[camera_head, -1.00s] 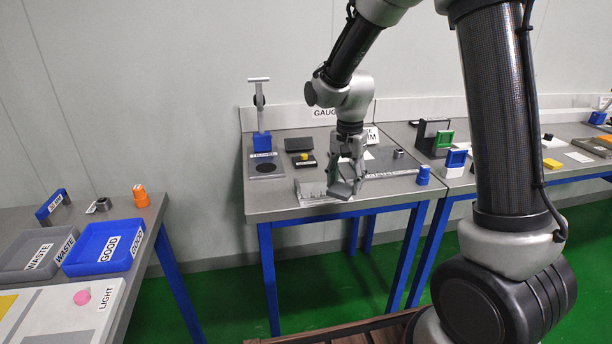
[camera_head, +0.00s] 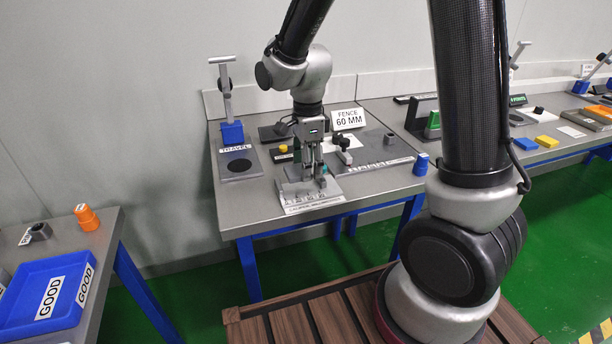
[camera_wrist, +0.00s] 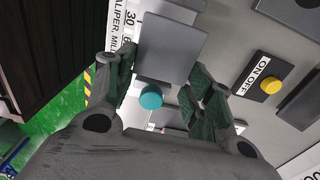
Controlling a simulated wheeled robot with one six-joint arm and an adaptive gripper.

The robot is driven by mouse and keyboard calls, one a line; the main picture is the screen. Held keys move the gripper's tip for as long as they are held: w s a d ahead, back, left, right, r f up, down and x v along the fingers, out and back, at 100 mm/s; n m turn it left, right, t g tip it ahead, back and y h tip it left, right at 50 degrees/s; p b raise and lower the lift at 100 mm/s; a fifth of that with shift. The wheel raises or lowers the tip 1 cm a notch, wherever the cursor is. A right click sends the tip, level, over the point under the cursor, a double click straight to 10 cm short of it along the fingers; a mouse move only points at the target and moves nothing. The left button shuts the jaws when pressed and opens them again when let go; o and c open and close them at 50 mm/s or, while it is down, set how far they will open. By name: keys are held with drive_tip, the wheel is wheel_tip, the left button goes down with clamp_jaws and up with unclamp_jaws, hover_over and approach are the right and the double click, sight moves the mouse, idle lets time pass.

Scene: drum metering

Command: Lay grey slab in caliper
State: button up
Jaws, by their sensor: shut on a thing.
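The caliper (camera_head: 312,203) lies at the front edge of the middle table, its printed scale facing the front. In the wrist view, its scale (camera_wrist: 127,22) runs along the upper left. My gripper (camera_head: 312,176) points down over the caliper. In the wrist view, its fingers stand either side of a flat grey slab (camera_wrist: 170,48), and they are shut on it. The slab is over or in the caliper; I cannot tell whether it touches the bed. A teal knob (camera_wrist: 151,98) shows near the slab's lower edge. In the head view, my fingers mostly hide the slab.
A sign reading FENCE 60 MM (camera_head: 348,118) stands behind. A yellow ON/OFF button (camera_wrist: 271,87) is at right in the wrist view. A blue cylinder (camera_head: 420,164) is at the table's right. A blue GOOD tray (camera_head: 45,298) is far left.

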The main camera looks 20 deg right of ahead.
drive_tip(key=shift+f, duration=1.8)
drive_tip(key=shift+f, duration=0.1)
drive_tip(key=o, duration=1.1)
